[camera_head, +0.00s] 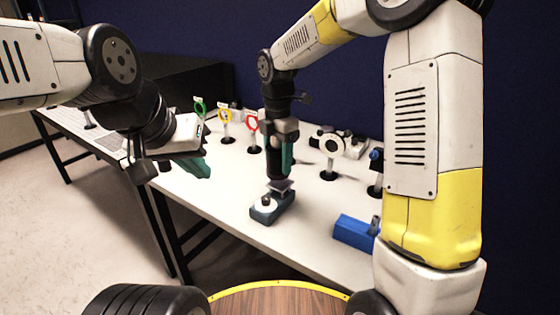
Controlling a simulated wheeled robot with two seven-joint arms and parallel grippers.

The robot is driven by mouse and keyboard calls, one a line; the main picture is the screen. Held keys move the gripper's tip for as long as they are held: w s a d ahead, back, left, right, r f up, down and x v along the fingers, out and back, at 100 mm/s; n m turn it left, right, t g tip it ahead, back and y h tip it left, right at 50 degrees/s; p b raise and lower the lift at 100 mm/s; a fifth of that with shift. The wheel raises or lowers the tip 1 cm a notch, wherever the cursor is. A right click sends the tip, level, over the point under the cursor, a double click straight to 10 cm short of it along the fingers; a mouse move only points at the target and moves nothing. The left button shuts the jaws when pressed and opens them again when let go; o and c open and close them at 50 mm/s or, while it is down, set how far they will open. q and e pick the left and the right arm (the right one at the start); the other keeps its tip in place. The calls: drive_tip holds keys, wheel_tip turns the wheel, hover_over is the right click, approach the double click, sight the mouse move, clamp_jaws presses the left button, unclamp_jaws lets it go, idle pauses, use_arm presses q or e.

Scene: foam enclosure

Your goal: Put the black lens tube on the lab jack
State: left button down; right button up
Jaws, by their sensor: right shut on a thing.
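The black lens tube (274,165) is upright in my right gripper (286,158), which is shut on it. The lab jack (270,208) has a dark blue-grey body and stands on the white table directly below. The tube's lower end is at or just above the jack's small top plate (282,186); I cannot tell whether they touch. My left gripper (196,167), with teal fingers, hangs to the left, away from the tube and jack. Its finger gap is not clear.
Green (200,106), yellow (225,116) and red (252,123) ring mounts stand behind. The white table (225,185) is clear left of the jack.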

sight(280, 168)
drive_tip(key=shift+w+d+f, duration=0.1)
drive_tip(key=shift+w+d, duration=0.25)
drive_tip(key=shift+w, duration=0.3)
drive_tip(key=shift+f, duration=1.7)
drive_tip(key=shift+f, duration=0.15)
drive_tip(key=o, duration=1.6)
